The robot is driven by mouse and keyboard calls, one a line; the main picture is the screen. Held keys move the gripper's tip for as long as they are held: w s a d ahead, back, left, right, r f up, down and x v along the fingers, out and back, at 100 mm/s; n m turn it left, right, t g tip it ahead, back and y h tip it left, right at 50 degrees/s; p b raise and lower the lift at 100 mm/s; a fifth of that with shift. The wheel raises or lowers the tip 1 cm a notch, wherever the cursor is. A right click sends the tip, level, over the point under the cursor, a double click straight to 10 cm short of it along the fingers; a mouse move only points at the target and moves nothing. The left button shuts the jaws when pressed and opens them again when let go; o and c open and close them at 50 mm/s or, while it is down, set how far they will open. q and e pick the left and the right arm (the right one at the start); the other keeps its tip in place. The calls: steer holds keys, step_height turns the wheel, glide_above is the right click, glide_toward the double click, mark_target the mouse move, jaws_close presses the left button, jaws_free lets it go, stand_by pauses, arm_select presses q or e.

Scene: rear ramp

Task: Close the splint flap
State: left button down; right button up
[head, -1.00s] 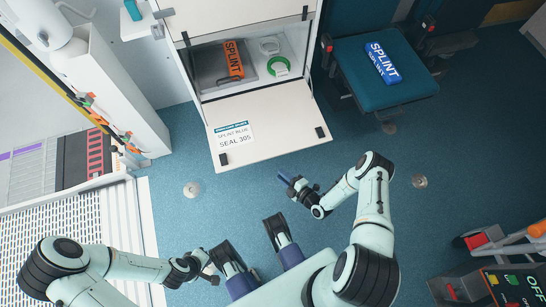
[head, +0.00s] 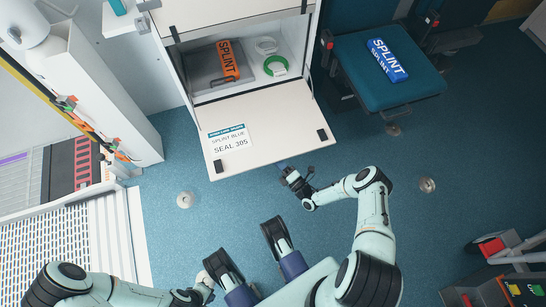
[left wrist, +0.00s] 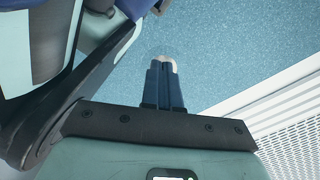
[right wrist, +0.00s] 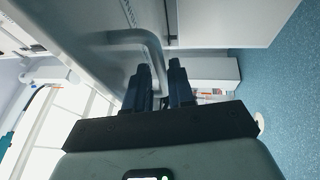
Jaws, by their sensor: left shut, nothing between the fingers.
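The splint flap (head: 258,132) is a white panel with a label. It is open, folded down and out below the cabinet compartment (head: 187,88). My right gripper (head: 284,168) is at the flap's front edge in the head view; whether it touches is unclear. A pale panel with a bar handle (right wrist: 155,50) is close by. My left gripper (left wrist: 167,65) is shut and empty above the blue floor. In the head view it is largely hidden low at the left.
Inside the compartment are an orange splint pack (head: 228,60) and a green ring (head: 275,66). A blue splint pack (head: 387,60) lies on the seat (head: 370,90) at right. A white ramp (head: 110,225) is at left. The floor (head: 170,165) before the cabinet is clear.

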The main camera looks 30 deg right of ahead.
arm_select(q)
steer(key=shift+s+a+f, duration=0.1)
steer(key=shift+s+f, duration=0.15)
steer(key=shift+s, duration=0.45)
arm_select(e)
steer(key=shift+x, duration=1.15)
jaws_close()
arm_select(q)
steer(key=shift+w, duration=0.1)
